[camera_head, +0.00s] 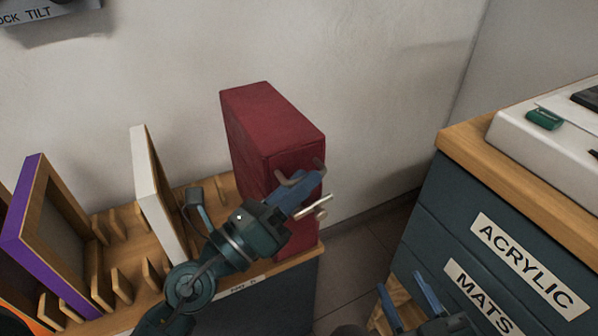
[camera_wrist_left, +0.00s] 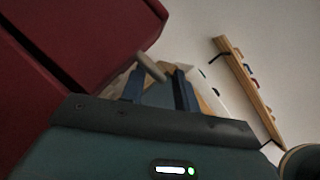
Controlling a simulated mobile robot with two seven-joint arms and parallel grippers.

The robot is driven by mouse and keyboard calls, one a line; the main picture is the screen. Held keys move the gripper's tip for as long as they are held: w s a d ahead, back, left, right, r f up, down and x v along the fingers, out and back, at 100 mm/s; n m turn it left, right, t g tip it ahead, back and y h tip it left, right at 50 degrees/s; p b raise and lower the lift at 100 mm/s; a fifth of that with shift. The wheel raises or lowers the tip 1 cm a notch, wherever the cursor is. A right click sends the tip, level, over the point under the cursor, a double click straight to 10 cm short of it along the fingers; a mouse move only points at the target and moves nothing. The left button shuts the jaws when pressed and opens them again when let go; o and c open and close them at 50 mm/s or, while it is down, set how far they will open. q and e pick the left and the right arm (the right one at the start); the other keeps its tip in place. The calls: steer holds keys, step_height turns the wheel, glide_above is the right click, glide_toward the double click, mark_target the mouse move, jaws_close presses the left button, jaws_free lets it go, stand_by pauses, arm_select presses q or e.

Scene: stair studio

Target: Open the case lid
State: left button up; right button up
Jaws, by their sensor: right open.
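The dark red case (camera_head: 262,125) stands upright at the right end of the wooden rack in the head view. Its red side also fills the left of the left wrist view (camera_wrist_left: 95,30), where a dark seam runs across it. My left gripper (camera_head: 305,188) is in front of the case's lower right side and hides part of it. In the left wrist view its two blue fingers (camera_wrist_left: 158,88) are apart, with a grey peg-like piece near them. I cannot tell whether it touches the case. My right gripper (camera_head: 408,302) is open, low at the right, away from the case.
A white frame (camera_head: 157,195) and a purple-edged frame (camera_head: 30,205) stand in the slotted rack (camera_head: 112,225) to the left. A dark drawer cabinet (camera_head: 440,235) with a wooden top stands at the right. Floor shows in the gap between.

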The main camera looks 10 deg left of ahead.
arm_select(q)
steer(key=shift+w+d, duration=0.1)
steer(key=shift+w, duration=0.05)
steer(key=shift+c, duration=0.2)
jaws_close()
stand_by(0.3)
